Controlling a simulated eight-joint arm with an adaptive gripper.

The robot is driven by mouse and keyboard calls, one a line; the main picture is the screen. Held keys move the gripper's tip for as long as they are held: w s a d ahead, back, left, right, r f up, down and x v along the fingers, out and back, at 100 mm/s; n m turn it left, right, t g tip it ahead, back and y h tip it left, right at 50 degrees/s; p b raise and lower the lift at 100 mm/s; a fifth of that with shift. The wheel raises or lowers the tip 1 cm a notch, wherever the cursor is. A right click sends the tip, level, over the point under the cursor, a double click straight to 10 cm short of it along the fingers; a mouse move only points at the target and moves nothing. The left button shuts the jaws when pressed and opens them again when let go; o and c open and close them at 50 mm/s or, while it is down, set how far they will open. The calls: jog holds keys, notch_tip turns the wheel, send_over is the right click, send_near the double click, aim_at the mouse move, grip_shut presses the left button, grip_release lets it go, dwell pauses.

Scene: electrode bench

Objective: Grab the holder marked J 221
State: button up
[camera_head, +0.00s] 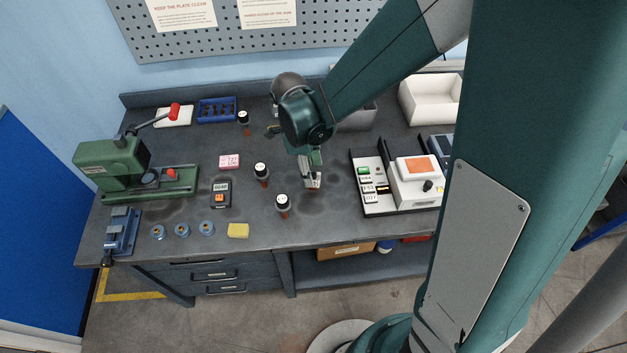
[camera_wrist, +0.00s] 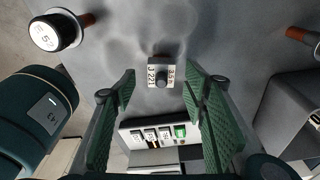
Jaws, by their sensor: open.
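The holder marked J 221 (camera_wrist: 160,71) is a small grey block with white labels and a dark round knob. It stands on the dark bench in the upper middle of the wrist view, with "J 221" legible on its left label. My gripper (camera_wrist: 159,88) is open, its green pads to the left and right of the holder's line, with nothing between them. In the head view my gripper (camera_head: 312,172) points down over the bench, left of the white station. The small pale and reddish thing under it is partly hidden there. Contact cannot be told.
Black capped electrodes with copper-coloured rods stand left of my gripper (camera_head: 261,170) and nearer the front (camera_head: 282,202); one cap also shows in the wrist view (camera_wrist: 55,32). A white station (camera_head: 414,188) with numbered labels lies right. A green press (camera_head: 112,165) stands far left.

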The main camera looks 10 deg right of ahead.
aim_at(314, 178)
jog(key=shift+f, duration=0.1)
jog(key=shift+d+f, duration=0.2)
jog(key=shift+f, duration=0.6)
jog(key=shift+d+f, duration=0.15)
jog(key=shift+f, duration=0.65)
jog(key=shift+d+f, duration=0.2)
jog(key=shift+f, duration=0.6)
jog(key=c, duration=1.2)
jog(key=shift+c, duration=0.2)
jog(key=shift+r, duration=0.1)
jog(key=shift+r, duration=4.9)
